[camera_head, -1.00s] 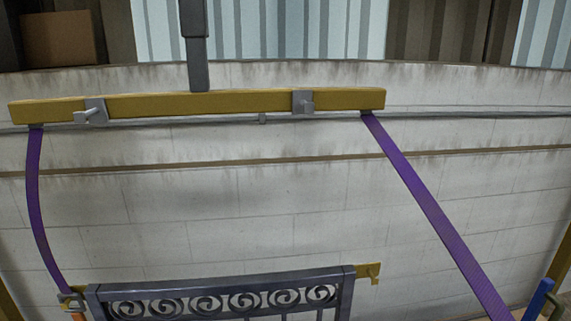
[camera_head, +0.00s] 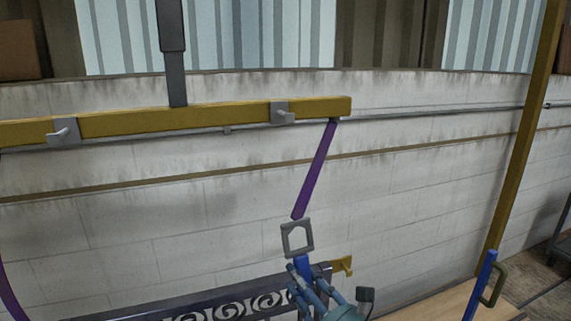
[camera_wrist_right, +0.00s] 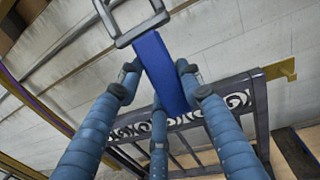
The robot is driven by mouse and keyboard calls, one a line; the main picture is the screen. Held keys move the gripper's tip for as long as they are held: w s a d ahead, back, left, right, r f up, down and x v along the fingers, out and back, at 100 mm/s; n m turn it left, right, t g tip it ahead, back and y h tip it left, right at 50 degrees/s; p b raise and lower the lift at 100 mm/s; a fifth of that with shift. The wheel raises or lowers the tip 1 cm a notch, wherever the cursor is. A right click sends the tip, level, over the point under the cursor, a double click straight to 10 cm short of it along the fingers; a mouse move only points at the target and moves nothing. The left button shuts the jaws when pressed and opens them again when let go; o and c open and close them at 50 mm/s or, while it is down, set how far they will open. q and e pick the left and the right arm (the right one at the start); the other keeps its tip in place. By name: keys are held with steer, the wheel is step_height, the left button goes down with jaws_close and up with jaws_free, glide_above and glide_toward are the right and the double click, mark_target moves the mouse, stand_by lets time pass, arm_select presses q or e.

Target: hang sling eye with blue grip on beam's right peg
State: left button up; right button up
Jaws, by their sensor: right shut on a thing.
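The sling eye (camera_head: 297,238) is a grey metal ring at the lower end of the right purple sling (camera_head: 315,170). Its blue grip (camera_wrist_right: 160,72) is held between the fingers of my right gripper (camera_head: 309,283). The eye points up, above the fingers, and also shows at the top of the right wrist view (camera_wrist_right: 130,18). The yellow beam (camera_head: 200,117) hangs above. Its right peg (camera_head: 285,117) is bare, and the eye is well below it, slightly to the right. The left peg (camera_head: 62,132) is bare too. My left gripper is out of view.
The dark scrollwork gate (camera_head: 225,300) is below, with a yellow hook bracket (camera_head: 342,267) just right of the eye. A yellow post (camera_head: 522,140) and a blue bar with a green handle (camera_head: 484,283) stand right. Open space lies between eye and beam.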

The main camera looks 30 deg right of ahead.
steer(key=w+d+r, duration=0.1)
steer(key=w+r, duration=0.2)
steer(key=r, duration=0.8)
steer(key=w+d+r+y+p, duration=0.1)
steer(key=w+d+r, duration=0.1)
steer(key=r, duration=1)
steer(key=shift+w+n+y, duration=0.3)
steer(key=shift+w+n, duration=0.1)
steer(key=shift+w, duration=0.05)
steer(key=shift+w+r, duration=0.1)
steer(key=shift+w, duration=0.05)
steer(key=shift+w+d+f+b, duration=0.1)
steer(key=shift+w+d+b, duration=0.25)
steer(key=shift+w+b, duration=0.95)
steer(key=shift+w+d+f+b, duration=0.15)
steer(key=shift+w+d+b, duration=0.2)
steer(key=shift+w+b, duration=0.95)
steer(key=shift+w+d+f+b, duration=0.1)
steer(key=shift+w+d+b, duration=0.25)
steer(key=shift+w+b, duration=0.95)
steer(key=shift+w+f, duration=0.2)
steer(key=shift+w, duration=0.25)
arm_select(q)
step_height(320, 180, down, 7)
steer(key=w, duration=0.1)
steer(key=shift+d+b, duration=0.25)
steer(key=shift+b, duration=0.1)
arm_select(e)
steer(key=shift+w+d+f, duration=0.15)
steer(key=shift+w+f, duration=0.25)
